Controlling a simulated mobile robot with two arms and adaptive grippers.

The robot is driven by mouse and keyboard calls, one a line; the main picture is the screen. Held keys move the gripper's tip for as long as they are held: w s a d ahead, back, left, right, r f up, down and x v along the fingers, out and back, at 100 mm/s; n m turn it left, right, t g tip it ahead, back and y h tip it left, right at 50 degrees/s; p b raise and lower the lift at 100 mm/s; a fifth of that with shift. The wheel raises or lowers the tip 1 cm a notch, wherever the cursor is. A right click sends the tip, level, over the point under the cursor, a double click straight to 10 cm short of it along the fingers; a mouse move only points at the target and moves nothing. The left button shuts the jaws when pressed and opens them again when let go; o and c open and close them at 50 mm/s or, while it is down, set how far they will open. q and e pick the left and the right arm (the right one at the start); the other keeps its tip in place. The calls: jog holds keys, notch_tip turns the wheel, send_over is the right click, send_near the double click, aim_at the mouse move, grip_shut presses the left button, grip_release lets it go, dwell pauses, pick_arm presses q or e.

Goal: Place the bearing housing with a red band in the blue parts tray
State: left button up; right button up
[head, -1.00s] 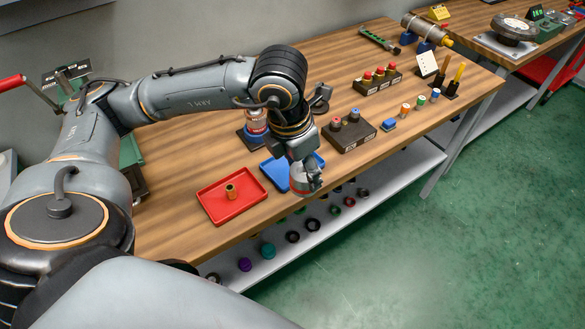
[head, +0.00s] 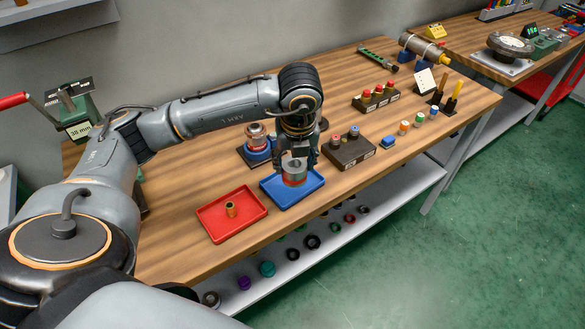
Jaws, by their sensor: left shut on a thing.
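The bearing housing (head: 294,172) is a short grey metal cylinder with a red band near its lower edge. My left gripper (head: 294,160) points down and is shut on it. The housing is over the blue parts tray (head: 287,204), towards its back half. I cannot tell whether its bottom touches the tray floor. The rest of the visible tray is empty. My right gripper is not in view.
A red tray (head: 240,228) with a small brass bushing (head: 231,210) lies to the left. A dark block with knobs (head: 349,153) stands close on the right. A jar-like item on a dark base (head: 258,145) stands behind. A shelf (head: 380,196) runs below the table's front edge.

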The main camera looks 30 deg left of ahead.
aim_at(293, 162)
pick_arm(q)
jog(key=w+a+f, duration=0.1)
jog(key=w+a+f+p, duration=0.1)
jog(key=w+f, duration=0.1)
jog(key=w+a+f, duration=0.1)
jog(key=f, duration=0.1)
jog(key=shift+w+a+f, duration=0.15)
jog(key=shift+f, duration=0.1)
jog(key=f+p, duration=0.2)
jog(key=f, duration=0.1)
jog(key=shift+w+a+f, duration=0.2)
jog(key=shift+f, duration=0.35)
jog(key=o, duration=1.3)
